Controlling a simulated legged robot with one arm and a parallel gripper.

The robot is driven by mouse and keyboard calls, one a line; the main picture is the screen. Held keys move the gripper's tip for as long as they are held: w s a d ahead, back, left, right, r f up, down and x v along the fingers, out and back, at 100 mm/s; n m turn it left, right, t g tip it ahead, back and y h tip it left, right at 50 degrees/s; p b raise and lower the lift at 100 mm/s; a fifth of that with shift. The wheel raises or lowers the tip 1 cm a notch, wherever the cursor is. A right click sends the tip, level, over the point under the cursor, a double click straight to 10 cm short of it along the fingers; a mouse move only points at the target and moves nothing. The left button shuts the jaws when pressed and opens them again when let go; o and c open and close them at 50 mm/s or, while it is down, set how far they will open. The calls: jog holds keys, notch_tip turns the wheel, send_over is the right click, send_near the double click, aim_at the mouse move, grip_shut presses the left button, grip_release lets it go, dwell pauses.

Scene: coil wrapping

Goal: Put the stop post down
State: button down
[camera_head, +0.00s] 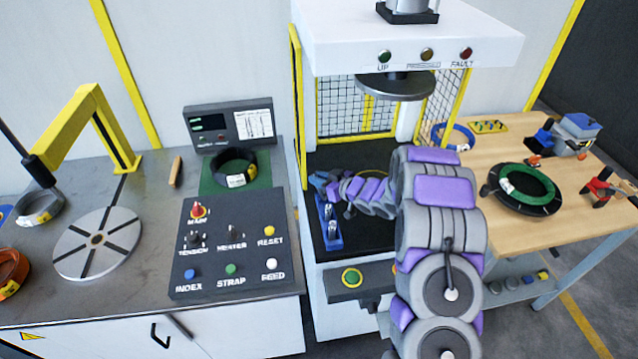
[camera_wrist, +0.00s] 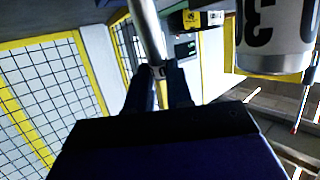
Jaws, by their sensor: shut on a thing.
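The stop post (camera_wrist: 148,28) is a slim silver rod in the wrist view. It stands between the two dark blue fingers of my gripper (camera_wrist: 158,88), which are shut on it near its lower visible end. In the head view my gripper (camera_head: 326,184) reaches into the press bay, low over the dark press bed (camera_head: 374,234). The post is hard to make out there. A blue holder (camera_head: 333,240) with silver pins stands on the bed just below my gripper. I cannot tell whether the held post touches anything.
The round press plate (camera_head: 394,88) hangs above my arm, with mesh guards (camera_head: 343,104) around the bay. A control panel (camera_head: 232,243) lies to the left, near the turntable (camera_head: 97,244). A wooden table (camera_head: 512,228) with coils is at right.

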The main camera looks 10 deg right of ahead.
jog(key=shift+f, duration=0.5)
jog(key=shift+a+r, duration=0.1)
jog(key=shift+a, duration=0.15)
jog(key=c, duration=1.5)
grip_release()
jog(key=shift+a, duration=0.1)
jog(key=o, duration=0.5)
jog(key=shift+d, duration=0.25)
